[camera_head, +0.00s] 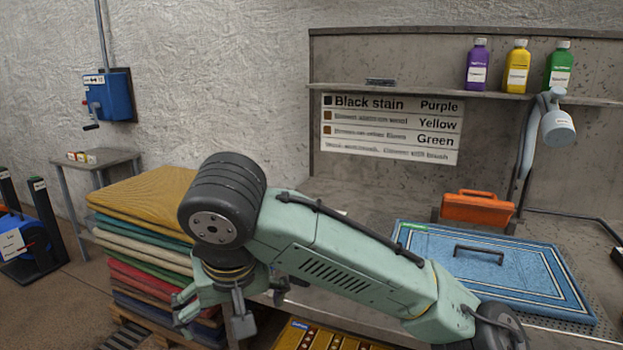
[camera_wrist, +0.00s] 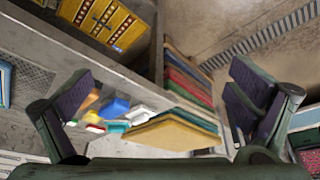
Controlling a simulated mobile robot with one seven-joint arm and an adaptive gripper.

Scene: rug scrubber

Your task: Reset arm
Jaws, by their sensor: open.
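My gripper (camera_head: 212,312) hangs at the end of my green arm in the lower left middle of the head view, in front of the stack of folded rugs (camera_head: 150,190). In the wrist view my gripper (camera_wrist: 165,105) shows its two dark-padded fingers spread wide apart, with nothing held between them. The rug stack (camera_wrist: 190,75) and a yellow rug top (camera_wrist: 172,133) show between and beyond the fingers. My arm hides part of the workbench and the stack's right side in the head view.
A blue rug (camera_head: 500,268) with a black handle lies on the workbench, with an orange brush-like tool (camera_head: 477,207) behind it. Purple (camera_head: 477,66), yellow (camera_head: 517,68) and green (camera_head: 558,66) bottles stand on the shelf (camera_head: 440,94). A small table (camera_head: 95,158) is at left.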

